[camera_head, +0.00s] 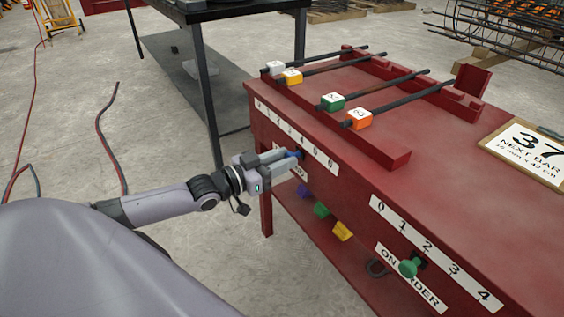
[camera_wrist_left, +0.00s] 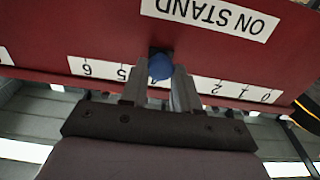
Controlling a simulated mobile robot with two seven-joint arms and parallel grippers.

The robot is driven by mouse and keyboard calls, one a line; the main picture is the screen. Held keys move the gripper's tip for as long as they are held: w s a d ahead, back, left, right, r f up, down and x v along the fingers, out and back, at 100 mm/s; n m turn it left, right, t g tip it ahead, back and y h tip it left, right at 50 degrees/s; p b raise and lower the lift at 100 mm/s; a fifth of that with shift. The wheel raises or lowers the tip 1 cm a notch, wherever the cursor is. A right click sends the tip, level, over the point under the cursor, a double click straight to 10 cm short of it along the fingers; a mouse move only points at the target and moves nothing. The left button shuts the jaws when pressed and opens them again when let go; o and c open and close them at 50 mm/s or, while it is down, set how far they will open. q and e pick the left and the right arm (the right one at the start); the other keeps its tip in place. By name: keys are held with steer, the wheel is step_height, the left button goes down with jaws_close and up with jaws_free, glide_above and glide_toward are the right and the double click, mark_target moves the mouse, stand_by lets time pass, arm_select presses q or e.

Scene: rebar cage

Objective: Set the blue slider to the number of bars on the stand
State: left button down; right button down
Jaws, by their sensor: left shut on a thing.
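The blue slider (camera_head: 298,154) sticks out of the red bench's front, and its round knob (camera_wrist_left: 161,66) shows in the left wrist view. My left gripper (camera_head: 290,156) is shut on the knob, a finger on each side (camera_wrist_left: 160,88). The ON STAND scale (camera_wrist_left: 232,89) appears upside down there; the knob sits between the visible 5 and 2, near where 4 falls, with the digits beside it covered by the fingers. Several dark bars (camera_head: 398,79) lie across the red stand (camera_head: 390,153), with white, yellow, green and orange tags. My right gripper is not in view.
A green knob (camera_head: 408,268) sits near 2 on the ON ORDER scale. Purple, green and yellow blocks (camera_head: 342,231) are on the lower shelf. A dark table (camera_head: 215,12) stands behind.

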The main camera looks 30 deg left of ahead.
arm_select(q)
steer(key=c, duration=0.8)
jaws_free()
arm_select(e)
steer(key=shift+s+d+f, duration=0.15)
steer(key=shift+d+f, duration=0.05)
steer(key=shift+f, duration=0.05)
arm_select(q)
steer(key=shift+p+v, duration=1.25)
steer(key=shift+v, duration=2.3)
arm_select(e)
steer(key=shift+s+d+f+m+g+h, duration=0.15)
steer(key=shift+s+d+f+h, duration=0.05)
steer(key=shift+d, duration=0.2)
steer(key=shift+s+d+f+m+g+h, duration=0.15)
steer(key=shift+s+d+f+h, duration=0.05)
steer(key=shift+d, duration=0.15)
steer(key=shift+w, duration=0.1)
